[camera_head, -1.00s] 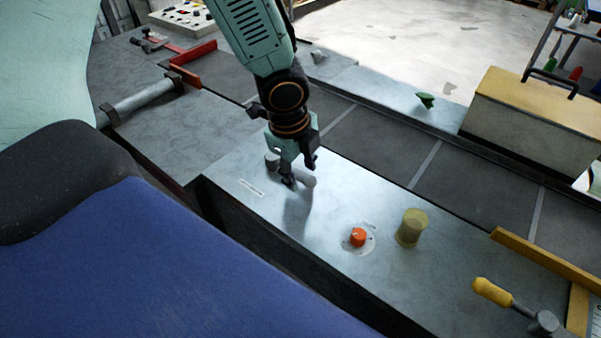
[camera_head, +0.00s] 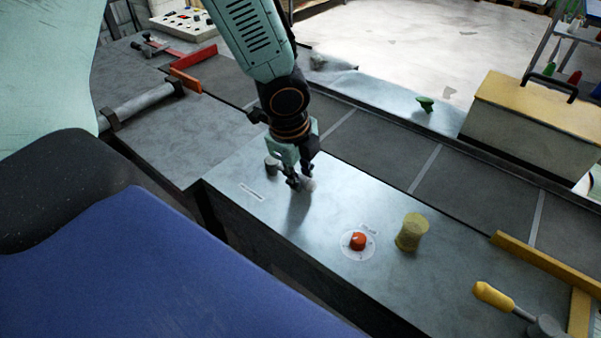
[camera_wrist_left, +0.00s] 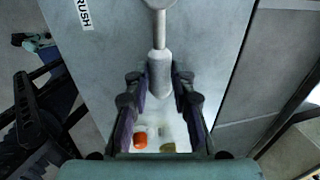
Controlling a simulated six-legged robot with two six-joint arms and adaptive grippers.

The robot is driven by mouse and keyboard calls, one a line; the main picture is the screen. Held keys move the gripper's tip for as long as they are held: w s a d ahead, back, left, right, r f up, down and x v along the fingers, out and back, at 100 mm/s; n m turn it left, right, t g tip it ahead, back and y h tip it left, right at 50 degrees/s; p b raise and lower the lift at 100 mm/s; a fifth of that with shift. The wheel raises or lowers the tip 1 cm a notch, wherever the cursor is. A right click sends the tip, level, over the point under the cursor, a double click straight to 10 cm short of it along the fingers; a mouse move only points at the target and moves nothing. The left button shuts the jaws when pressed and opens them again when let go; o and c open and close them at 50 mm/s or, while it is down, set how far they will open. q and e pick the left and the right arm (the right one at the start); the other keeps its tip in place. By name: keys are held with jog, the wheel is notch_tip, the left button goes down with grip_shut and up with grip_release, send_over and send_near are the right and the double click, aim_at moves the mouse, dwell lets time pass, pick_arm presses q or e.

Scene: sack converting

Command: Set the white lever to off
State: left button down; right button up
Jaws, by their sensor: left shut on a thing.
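The white lever (camera_head: 309,186) is on the grey bench top. In the head view its rounded base (camera_head: 271,165) shows behind my gripper, and only the handle's pale end shows past the fingers. My left gripper (camera_head: 300,183) points down and is shut on the handle. In the left wrist view the lever's thin rod and thicker pale handle (camera_wrist_left: 160,72) run between the two dark fingers of the gripper (camera_wrist_left: 160,98). The white label (camera_head: 251,191) lies beside the lever; only "RUSH" is readable in the wrist view. My right gripper is not in view.
An orange knob (camera_head: 358,241) on a pale dial and a yellowish spool-shaped piece (camera_head: 411,232) stand to the right. A yellow-handled lever (camera_head: 493,294) is at the lower right.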

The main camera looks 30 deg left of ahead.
pick_arm(q)
jog(key=shift+f, duration=0.1)
dwell(0.4)
jog(key=w+n, duration=0.2)
jog(key=n, duration=0.1)
jog(key=shift+y+p, duration=0.3)
jog(key=shift+p, duration=0.1)
jog(key=w+n, duration=0.1)
jog(key=n, duration=0.1)
jog(key=w+n, duration=0.1)
jog(key=shift+w+a+n+y, duration=0.25)
jog(key=shift+a+n+y, duration=0.15)
jog(key=w+n, duration=0.1)
jog(key=w+a+n, duration=0.1)
jog(key=n, duration=0.1)
jog(key=shift+a+n+g, duration=0.2)
jog(key=shift+n+g, duration=0.1)
jog(key=shift+g, duration=0.1)
jog(key=shift+w+a+n+g+y, duration=0.2)
jog(key=shift+w+a+n, duration=0.25)
jog(key=shift+n, duration=0.45)
jog(key=shift+w+a+n+g+y, duration=0.1)
jog(key=shift+w+a+n+y, duration=0.1)
jog(key=shift+a+n, duration=0.55)
jog(key=shift+d+n, duration=0.15)
jog(key=shift+n, duration=0.1)
